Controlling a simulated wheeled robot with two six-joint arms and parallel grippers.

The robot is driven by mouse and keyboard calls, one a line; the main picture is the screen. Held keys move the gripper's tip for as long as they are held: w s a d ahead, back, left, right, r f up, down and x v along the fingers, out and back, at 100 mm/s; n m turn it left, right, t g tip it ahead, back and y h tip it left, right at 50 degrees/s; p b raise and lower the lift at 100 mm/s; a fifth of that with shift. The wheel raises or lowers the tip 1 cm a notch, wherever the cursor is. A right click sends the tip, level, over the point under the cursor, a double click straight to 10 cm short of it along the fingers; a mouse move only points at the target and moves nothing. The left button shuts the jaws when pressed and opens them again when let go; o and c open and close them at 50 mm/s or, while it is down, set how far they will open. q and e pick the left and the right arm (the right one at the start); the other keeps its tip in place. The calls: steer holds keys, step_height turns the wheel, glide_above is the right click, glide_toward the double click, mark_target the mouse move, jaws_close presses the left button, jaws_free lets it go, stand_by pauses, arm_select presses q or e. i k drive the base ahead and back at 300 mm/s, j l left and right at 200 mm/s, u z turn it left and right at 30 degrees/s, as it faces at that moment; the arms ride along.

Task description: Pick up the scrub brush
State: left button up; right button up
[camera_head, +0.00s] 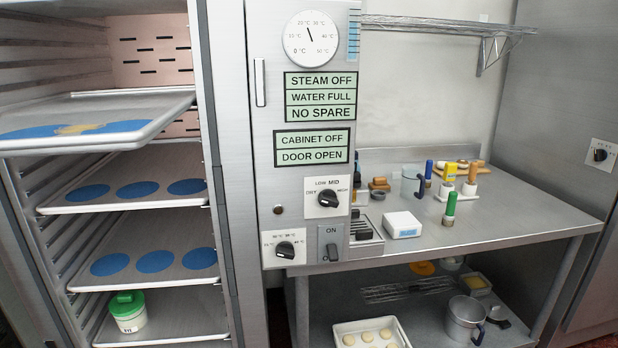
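A small brown block-shaped thing (379,184) lies at the back left of the steel worktable (520,225). It may be the scrub brush, but it is too small to tell for sure. Neither of my grippers is in view.
A white box (402,224), a clear jug (412,183), a green-topped bottle (450,207) and a tray of coloured bottles stand on the worktable. A steel pot (464,318) and a dough tray are on the shelf below. The open cabinet at left holds several trays and a green-lidded tub (128,311).

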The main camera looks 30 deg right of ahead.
mark_target(448, 219)
steer(key=z, duration=1.8)
